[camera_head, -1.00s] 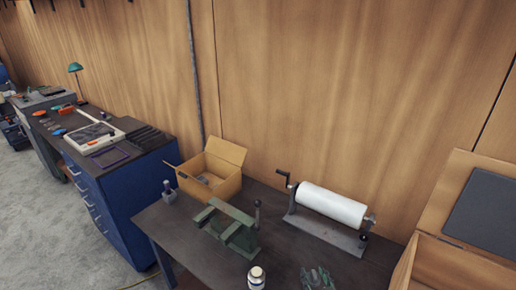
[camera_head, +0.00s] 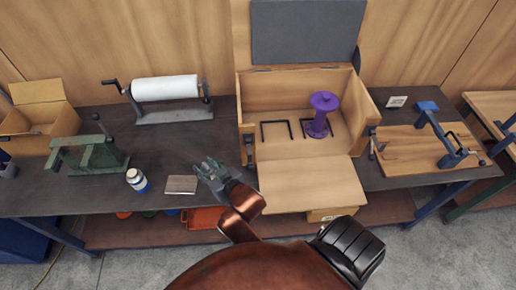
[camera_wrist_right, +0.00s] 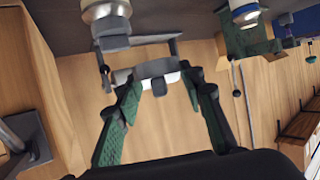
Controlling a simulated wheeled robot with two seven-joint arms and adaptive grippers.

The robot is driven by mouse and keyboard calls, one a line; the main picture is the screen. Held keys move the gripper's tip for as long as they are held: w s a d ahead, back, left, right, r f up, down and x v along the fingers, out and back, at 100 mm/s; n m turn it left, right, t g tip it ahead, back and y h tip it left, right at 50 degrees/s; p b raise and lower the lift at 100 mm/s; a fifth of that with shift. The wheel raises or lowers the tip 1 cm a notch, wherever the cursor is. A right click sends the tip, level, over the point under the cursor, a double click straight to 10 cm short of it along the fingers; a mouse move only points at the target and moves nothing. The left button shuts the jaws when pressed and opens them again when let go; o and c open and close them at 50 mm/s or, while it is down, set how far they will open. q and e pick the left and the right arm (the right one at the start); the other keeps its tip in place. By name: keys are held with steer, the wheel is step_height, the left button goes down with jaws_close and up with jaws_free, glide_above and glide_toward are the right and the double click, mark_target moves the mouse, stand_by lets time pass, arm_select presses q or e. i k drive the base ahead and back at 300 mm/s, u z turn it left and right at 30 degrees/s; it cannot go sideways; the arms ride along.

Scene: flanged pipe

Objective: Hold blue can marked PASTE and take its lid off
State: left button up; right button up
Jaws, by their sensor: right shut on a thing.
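The blue can with a white label and pale lid (camera_head: 137,180) stands upright on the dark bench, left of my right gripper; its marking is too small to read. A blue and white can shows at the top edge of the right wrist view (camera_wrist_right: 245,12). My right gripper (camera_head: 210,170) is over the bench, apart from the can. In the right wrist view its green-padded fingers (camera_wrist_right: 162,88) have a gap between them. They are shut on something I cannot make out. My left gripper is not in view.
A green vice (camera_head: 90,155) and a cardboard box (camera_head: 40,115) are at left. A white roll on a stand (camera_head: 165,88) is behind. A small flat square (camera_head: 181,184) lies beside the can. An open wooden box (camera_head: 310,185) holds a purple spool (camera_head: 320,115).

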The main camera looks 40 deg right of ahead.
mark_target(137, 180)
steer(key=k, duration=0.65)
steer(key=z, duration=0.7)
steer(key=i, duration=1.2)
steer(key=z, duration=0.5)
